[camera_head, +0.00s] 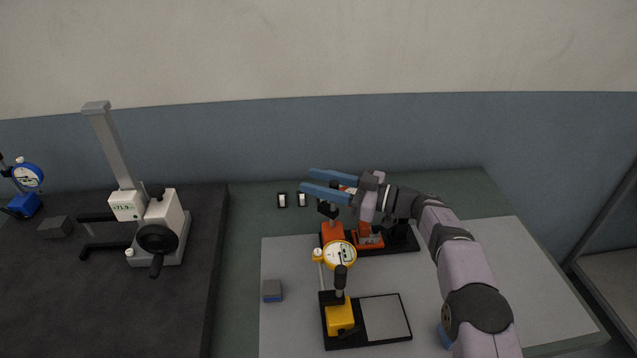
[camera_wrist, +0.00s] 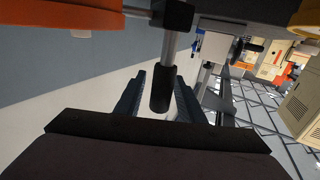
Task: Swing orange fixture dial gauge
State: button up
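The orange fixture stands at the back of the grey mat, with an orange base block (camera_head: 333,233) on a black plate. Its dial gauge is mostly hidden behind my gripper in the head view. My gripper (camera_head: 307,180) has blue fingers spread apart, pointing left above the orange fixture. In the wrist view a black cylindrical grip (camera_wrist: 160,90) on a silver rod shows between the two fingers, with gaps beside it. An orange rounded part (camera_wrist: 60,16), likely the gauge body, fills the upper left corner there. I cannot tell whether a finger touches the grip.
A yellow dial gauge fixture (camera_head: 340,317) stands just in front of the orange one. A small grey-blue block (camera_head: 272,291) lies on the mat (camera_head: 290,335). Two small black-and-white items (camera_head: 292,200) lie behind. A height gauge (camera_head: 160,232) and blue gauge (camera_head: 27,175) are at left.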

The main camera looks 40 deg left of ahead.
dwell(0.3)
jog(key=b+v, duration=0.2)
jog(key=v, duration=0.5)
jog(key=shift+d, duration=0.1)
jog(key=shift+c, duration=0.3)
jog(key=shift+w, duration=0.1)
jog(key=c, duration=0.5)
jog(key=w+d+r, duration=0.1)
jog(key=w+d, duration=0.1)
jog(key=w+d+r+t+p, duration=0.1)
jog(key=w+d+r, duration=0.1)
jog(key=w+d+r+m+t, duration=0.1)
jog(key=w+d+r, duration=0.1)
jog(key=shift+d+r+y, duration=0.15)
jog(key=shift+d+y, duration=0.05)
jog(key=shift+y, duration=0.1)
grip_shut()
jog(key=w+d+f+m+t+p, duration=0.15)
jog(key=d+f+m+t, duration=0.3)
jog(key=d+m, duration=0.45)
jog(key=s+d+f+m+t, duration=0.3)
jog(key=s+f+m, duration=0.2)
jog(key=m, duration=0.9)
notch_tip(320, 180, down, 3)
jog(key=shift+d+m+t, duration=0.25)
jog(key=shift+m+t, duration=0.05)
jog(key=shift+t, duration=0.05)
